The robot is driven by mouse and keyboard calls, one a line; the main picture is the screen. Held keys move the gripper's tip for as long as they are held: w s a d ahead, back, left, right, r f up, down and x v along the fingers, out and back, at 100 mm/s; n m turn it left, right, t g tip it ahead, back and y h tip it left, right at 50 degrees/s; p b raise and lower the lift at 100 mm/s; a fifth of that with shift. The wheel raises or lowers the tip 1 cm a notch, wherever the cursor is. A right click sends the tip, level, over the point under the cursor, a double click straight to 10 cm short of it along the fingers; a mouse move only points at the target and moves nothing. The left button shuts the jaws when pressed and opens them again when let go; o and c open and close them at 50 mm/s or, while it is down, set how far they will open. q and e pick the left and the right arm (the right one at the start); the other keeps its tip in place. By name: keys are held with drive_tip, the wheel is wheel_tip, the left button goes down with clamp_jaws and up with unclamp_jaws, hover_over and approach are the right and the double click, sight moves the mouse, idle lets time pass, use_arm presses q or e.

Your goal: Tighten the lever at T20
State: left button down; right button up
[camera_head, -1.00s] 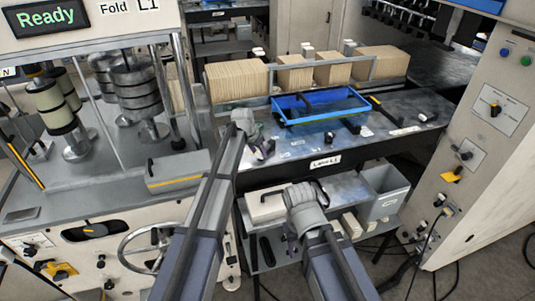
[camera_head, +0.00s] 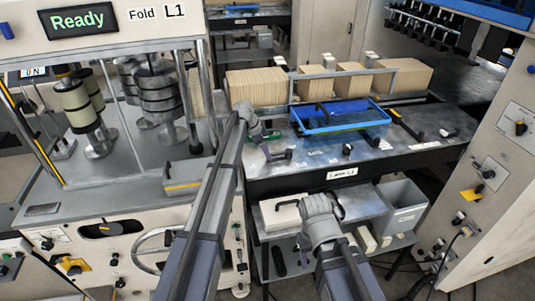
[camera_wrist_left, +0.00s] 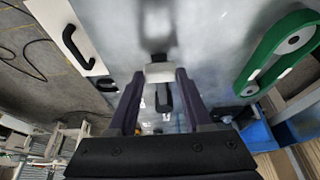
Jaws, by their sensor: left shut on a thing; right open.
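My left gripper (camera_head: 277,155) is low over the metal table top, left of the blue tray. In the left wrist view its two purple fingers (camera_wrist_left: 158,98) are closed around a small dark lever (camera_wrist_left: 162,96) with a pale block (camera_wrist_left: 158,72) at its far end. I cannot read any T20 mark. A green looped part (camera_wrist_left: 284,45) lies right of the fingers in the wrist view, apart from them. My right gripper (camera_head: 318,237) hangs in front of the lower shelf; its fingers are mostly hidden, and it shows nothing held.
The blue tray (camera_head: 308,130) stands on the table, with stacks of brown card (camera_head: 258,88) behind it. Small black knobs stand on the table front. A grey bin (camera_head: 404,212) and a white box (camera_head: 280,212) sit on the lower shelf. The folding machine is at the left.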

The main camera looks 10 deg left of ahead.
use_arm(q)
drive_tip(key=shift+w, duration=0.15)
idle(0.3)
drive_tip(key=shift+c, duration=1.6)
unclamp_jaws()
drive_tip(key=shift+r, duration=0.1)
drive_tip(key=p+v, duration=0.7)
drive_tip(key=shift+a+r, duration=0.2)
drive_tip(key=shift+r, duration=0.05)
